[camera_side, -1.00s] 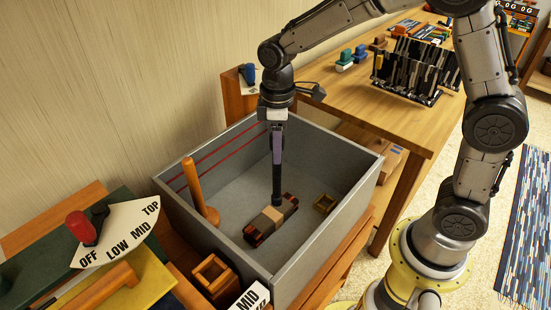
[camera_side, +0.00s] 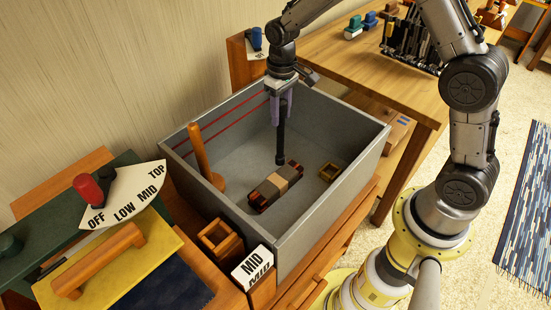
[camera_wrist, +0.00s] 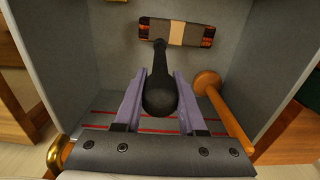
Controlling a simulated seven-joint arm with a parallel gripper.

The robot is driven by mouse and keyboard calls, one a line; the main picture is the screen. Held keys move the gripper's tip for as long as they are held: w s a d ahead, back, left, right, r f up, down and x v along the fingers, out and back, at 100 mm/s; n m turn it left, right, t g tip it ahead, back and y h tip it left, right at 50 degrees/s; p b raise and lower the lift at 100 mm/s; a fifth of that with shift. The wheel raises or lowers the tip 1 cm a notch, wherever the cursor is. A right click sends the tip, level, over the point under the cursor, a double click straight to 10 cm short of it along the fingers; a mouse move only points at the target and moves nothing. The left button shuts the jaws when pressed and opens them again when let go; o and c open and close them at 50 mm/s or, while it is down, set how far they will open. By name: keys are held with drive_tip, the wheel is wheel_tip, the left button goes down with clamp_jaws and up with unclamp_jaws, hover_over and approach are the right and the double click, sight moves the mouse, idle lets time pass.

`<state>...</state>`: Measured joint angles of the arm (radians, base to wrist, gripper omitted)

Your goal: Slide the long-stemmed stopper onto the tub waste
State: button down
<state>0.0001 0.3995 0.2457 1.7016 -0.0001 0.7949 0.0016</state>
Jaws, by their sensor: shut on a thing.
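My gripper (camera_side: 281,97) is inside the upper part of the grey tub (camera_side: 335,233), pointing down. Its purple fingers (camera_wrist: 131,105) are shut on the black long-stemmed stopper (camera_side: 280,140), which hangs upright. In the wrist view the stopper's round knob (camera_wrist: 160,99) sits between the fingers, and its stem runs towards a dark block with a tan band (camera_wrist: 176,33). The stopper's lower end appears close to the block's far side in the side view; I cannot tell whether they touch.
A wooden-handled plunger (camera_side: 200,152) stands at the tub's left. Red lines (camera_side: 222,127) run along the back wall. Tub walls surround my gripper. An open wooden box (camera_side: 219,240) and a lever panel (camera_side: 125,196) are outside left; a wooden table (camera_side: 345,75) is behind right.

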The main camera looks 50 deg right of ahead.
idle(0.5)
drive_tip(key=s+d+r+m, duration=0.1)
drive_tip(key=s+d+m, duration=0.3)
drive_tip(key=s+d, duration=0.7)
drive_tip(key=shift+s+d+r+m, duration=0.2)
drive_tip(key=shift+d+m, duration=0.1)
drive_tip(key=shift+d, duration=0.2)
drive_tip(key=shift+f, duration=0.1)
drive_tip(key=shift+f, duration=2.4)
